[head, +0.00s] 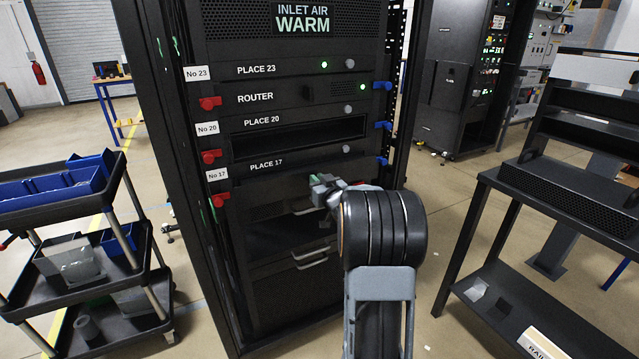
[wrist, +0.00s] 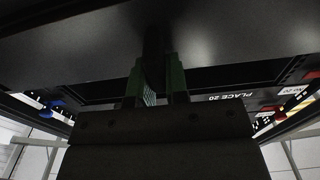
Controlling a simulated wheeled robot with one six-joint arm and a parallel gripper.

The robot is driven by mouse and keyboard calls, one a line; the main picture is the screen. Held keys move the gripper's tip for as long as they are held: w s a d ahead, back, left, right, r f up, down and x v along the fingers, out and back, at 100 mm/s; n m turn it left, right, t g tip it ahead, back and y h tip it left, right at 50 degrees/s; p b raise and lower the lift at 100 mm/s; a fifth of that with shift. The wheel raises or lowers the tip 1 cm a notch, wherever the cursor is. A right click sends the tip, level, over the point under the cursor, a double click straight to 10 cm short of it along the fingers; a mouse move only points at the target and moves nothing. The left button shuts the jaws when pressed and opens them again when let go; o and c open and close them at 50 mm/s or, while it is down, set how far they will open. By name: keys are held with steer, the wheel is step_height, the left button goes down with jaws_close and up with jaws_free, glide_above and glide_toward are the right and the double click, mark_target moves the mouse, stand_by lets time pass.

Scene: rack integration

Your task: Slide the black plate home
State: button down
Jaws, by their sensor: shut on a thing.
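The black plate (wrist: 85,50) fills the top of the wrist view as a broad dark surface, and that view is upside down. In the head view it seems to be the dark surface (head: 275,212) below the PLACE 17 label, at the rack front. My gripper (head: 325,184) is at the rack front just below that label, right of centre. In the wrist view its green fingers (wrist: 157,82) are shut on a narrow dark part that seems to belong to the plate. My arm hides the plate's right side, and its depth in the rack is unclear.
The rack has an open dark slot (head: 298,140) at PLACE 20, below the router (head: 300,94). Red latches (head: 210,156) stick out left and blue latches (head: 383,126) right. A tool cart (head: 75,200) stands left; a dark bench (head: 490,185) stands right.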

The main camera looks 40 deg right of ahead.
steer(key=shift+w+d, duration=0.2)
steer(key=shift+w, duration=0.95)
steer(key=shift+w+d, duration=0.15)
steer(key=shift+w, duration=0.95)
steer(key=c, duration=1.1)
jaws_free()
steer(key=shift+o, duration=0.2)
steer(key=s+a, duration=0.2)
steer(key=s, duration=1.1)
steer(key=shift+s+f, duration=0.2)
steer(key=shift+s, duration=0.2)
